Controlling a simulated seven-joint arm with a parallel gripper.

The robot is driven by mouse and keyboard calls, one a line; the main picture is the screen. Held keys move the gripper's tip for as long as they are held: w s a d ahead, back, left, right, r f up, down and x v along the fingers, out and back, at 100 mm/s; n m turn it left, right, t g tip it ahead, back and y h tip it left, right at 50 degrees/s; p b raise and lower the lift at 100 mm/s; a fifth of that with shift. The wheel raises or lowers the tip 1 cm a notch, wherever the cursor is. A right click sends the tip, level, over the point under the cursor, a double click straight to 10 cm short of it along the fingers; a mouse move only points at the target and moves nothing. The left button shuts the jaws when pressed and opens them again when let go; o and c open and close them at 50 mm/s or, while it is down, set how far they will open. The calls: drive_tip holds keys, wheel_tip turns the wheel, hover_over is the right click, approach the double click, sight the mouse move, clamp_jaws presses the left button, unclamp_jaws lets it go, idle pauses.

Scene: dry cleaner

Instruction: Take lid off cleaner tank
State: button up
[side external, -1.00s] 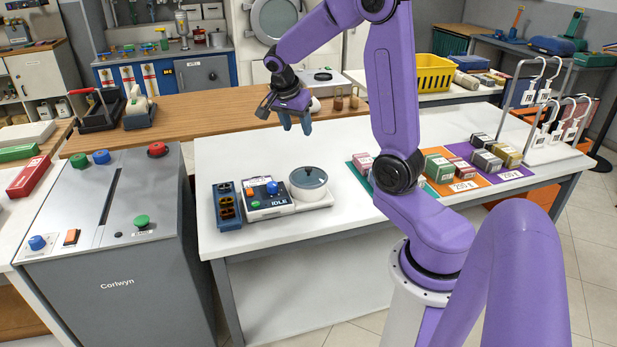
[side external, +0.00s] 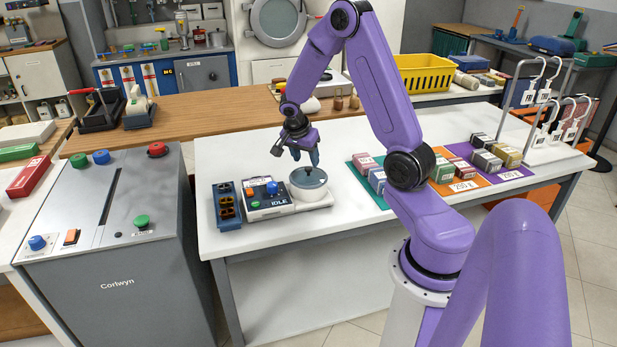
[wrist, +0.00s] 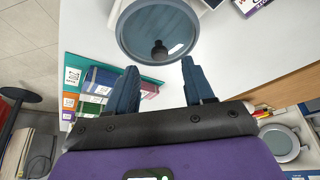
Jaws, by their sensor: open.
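My gripper (side external: 304,158) is open and empty, pointing down just above the lid. Its two blue fingers (wrist: 157,68) are spread apart; I cannot tell whether they touch the lid.
A blue rack (side external: 227,205) stands left of the machine. Labelled boxes (side external: 487,160) lie on coloured mats to the right, with a hanger stand (side external: 549,110) at the far right. The white table (side external: 235,155) is clear behind the machine.

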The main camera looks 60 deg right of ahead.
sight(308, 168)
drive_tip(key=shift+x, duration=2.05)
drive_tip(key=shift+a, duration=0.1)
clamp_jaws()
drive_tip(key=shift+r, duration=0.1)
